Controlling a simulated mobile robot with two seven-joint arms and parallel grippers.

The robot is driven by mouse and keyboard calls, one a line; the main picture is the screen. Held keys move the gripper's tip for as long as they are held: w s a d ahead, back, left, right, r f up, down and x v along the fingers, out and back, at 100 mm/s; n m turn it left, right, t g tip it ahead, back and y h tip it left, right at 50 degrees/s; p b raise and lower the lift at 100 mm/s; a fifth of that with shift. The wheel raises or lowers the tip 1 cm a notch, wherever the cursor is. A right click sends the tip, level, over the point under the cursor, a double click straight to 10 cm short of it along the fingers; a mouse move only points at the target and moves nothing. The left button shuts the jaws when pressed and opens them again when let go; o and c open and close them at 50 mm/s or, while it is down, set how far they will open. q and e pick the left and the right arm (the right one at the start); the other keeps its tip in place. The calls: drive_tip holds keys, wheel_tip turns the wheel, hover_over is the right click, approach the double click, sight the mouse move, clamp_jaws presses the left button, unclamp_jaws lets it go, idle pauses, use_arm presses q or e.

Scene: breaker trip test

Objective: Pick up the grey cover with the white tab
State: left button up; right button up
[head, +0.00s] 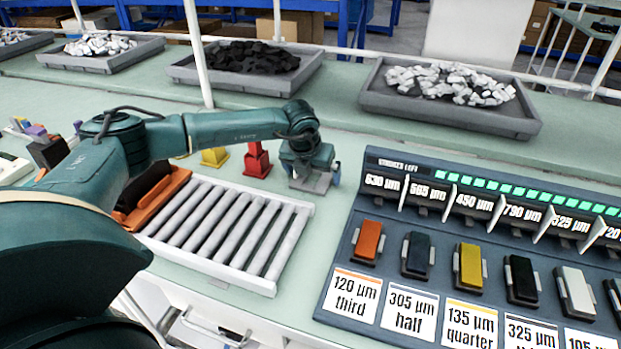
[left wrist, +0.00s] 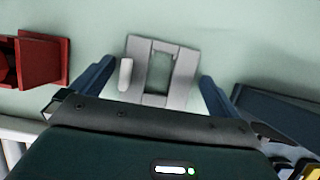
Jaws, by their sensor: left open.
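The grey cover (left wrist: 182,82) is a flat frame with an oblong opening, on the pale green bench in the left wrist view. Its white tab (left wrist: 126,74) is on its left side. In the head view the grey cover (head: 312,183) shows low beneath my left gripper (head: 311,170), partly hidden by it. My left gripper also shows in the left wrist view (left wrist: 155,85), with its blue fingers apart, one on each side of the cover. I see a gap between each finger and the cover. My right gripper is in neither view.
A red block-like holder (head: 257,160) and a yellow one (head: 214,156) stand left of the cover. A roller tray (head: 222,225) lies in front. A sloped panel (head: 440,235) with coloured pieces stands to the right. Trays of chips (head: 450,108) line the back.

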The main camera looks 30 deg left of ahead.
use_arm(q)
drive_tip(key=shift+c, duration=0.3)
drive_tip(key=c, duration=0.8)
drive_tip(key=shift+c, duration=0.2)
